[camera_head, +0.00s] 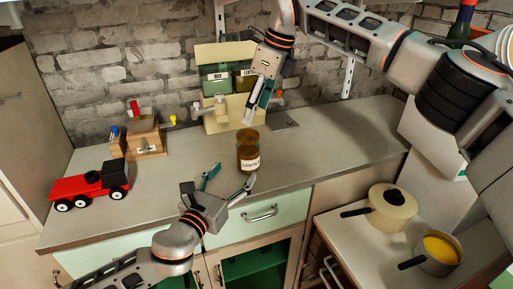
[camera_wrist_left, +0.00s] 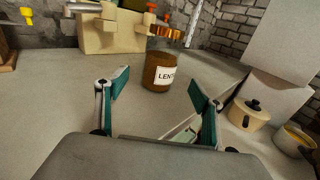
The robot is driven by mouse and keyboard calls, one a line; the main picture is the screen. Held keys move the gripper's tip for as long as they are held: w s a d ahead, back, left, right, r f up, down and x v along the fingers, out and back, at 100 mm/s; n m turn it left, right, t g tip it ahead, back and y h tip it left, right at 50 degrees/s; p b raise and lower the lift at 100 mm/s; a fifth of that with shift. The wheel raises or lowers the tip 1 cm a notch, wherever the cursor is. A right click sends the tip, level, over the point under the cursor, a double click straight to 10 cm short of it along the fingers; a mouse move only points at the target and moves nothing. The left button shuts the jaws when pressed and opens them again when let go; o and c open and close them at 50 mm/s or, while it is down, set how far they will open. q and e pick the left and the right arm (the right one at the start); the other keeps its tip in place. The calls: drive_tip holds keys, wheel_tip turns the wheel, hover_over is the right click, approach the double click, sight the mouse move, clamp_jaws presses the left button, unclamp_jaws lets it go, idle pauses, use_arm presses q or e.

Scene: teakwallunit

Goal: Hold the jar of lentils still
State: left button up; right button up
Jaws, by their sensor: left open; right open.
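The jar of lentils (camera_head: 248,151) is a brown jar with a white label. It stands upright on the grey counter (camera_head: 315,150). In the left wrist view the jar (camera_wrist_left: 158,73) stands ahead, between the two spread fingers. My left gripper (camera_head: 231,183) is open, in front of the jar and low over the counter's front edge; its fingers (camera_wrist_left: 157,90) do not touch the jar. My right gripper (camera_head: 257,104) is open above and behind the jar, pointing down. I see nothing between its fingers.
A cream stand (camera_head: 215,122) with green boxes stands behind the jar by the brick wall. A red toy truck (camera_head: 90,185) and a wooden box (camera_head: 144,138) are at left. A cream pot (camera_head: 392,207) and a yellow-filled pan (camera_head: 438,252) stand on the lower right surface.

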sight(243, 161)
use_arm(q)
drive_tip(key=shift+w+d, duration=0.25)
drive_tip(key=shift+w, duration=0.25)
use_arm(e)
drive_tip(key=shift+w+d, duration=0.2)
drive_tip(key=shift+w, duration=0.25)
use_arm(q)
drive_tip(key=shift+w, duration=0.15)
drive_tip(key=shift+w+d+r, duration=0.2)
drive_tip(key=shift+w+d, duration=0.05)
drive_tip(key=shift+w, duration=0.2)
use_arm(e)
drive_tip(key=shift+s+a+r, duration=0.15)
drive_tip(key=shift+s+r, duration=0.05)
drive_tip(key=shift+s, duration=0.1)
use_arm(q)
drive_tip(key=shift+x, duration=3.05)
use_arm(e)
drive_tip(key=shift+w+f, duration=0.1)
use_arm(q)
drive_tip(key=shift+f, duration=0.15)
